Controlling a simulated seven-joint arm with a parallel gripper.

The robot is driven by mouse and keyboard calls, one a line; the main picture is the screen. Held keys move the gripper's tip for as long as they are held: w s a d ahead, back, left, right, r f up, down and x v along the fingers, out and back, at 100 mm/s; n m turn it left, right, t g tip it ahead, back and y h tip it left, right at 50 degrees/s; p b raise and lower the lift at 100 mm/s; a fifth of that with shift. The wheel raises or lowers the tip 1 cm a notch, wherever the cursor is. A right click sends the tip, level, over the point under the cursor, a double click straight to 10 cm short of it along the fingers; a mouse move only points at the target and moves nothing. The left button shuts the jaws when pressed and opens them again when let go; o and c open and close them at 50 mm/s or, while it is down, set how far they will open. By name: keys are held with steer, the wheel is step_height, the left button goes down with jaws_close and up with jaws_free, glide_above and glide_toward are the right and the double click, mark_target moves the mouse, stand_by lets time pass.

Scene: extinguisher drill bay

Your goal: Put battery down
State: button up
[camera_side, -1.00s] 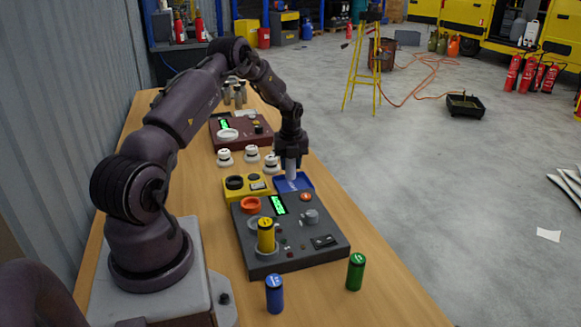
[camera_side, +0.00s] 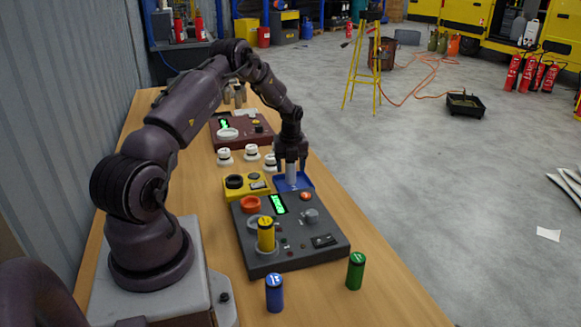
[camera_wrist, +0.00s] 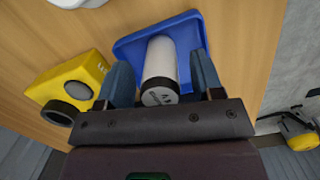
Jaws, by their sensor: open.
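A white battery (camera_side: 291,172) with a dark end cap stands in a blue tray (camera_side: 306,182) on the bench. In the wrist view the battery (camera_wrist: 161,70) shows between the two fingers, with the blue tray (camera_wrist: 190,27) behind it. My gripper (camera_side: 291,166) is open, its fingers on either side of the battery; in the wrist view the gripper (camera_wrist: 161,85) shows a gap beside the battery. Other batteries are a yellow one (camera_side: 266,236) upright on the dark grey device, a blue one (camera_side: 274,294) and a green one (camera_side: 356,271) upright on the bench.
The dark grey device (camera_side: 290,255) with a green screen stands just in front of the tray. A yellow box (camera_side: 247,188) is left of the tray. Several white knob-like pieces (camera_side: 252,153) and a dark red device (camera_side: 241,131) stand behind. The bench's right edge is close to the tray.

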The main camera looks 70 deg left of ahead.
steer(key=r, duration=0.3)
steer(key=d+r, duration=0.1)
steer(key=r, duration=0.7)
steer(key=shift+d+r, duration=0.25)
steer(key=d+r+n+t, duration=0.2)
steer(key=d+r+n, duration=0.6)
steer(key=d+r, duration=1.1)
steer(key=s+d+n+t+h, duration=0.1)
steer(key=s+d+n+t, duration=0.2)
steer(key=s+d+n, duration=0.9)
steer(key=s+d, duration=0.4)
steer(key=d, duration=0.3)
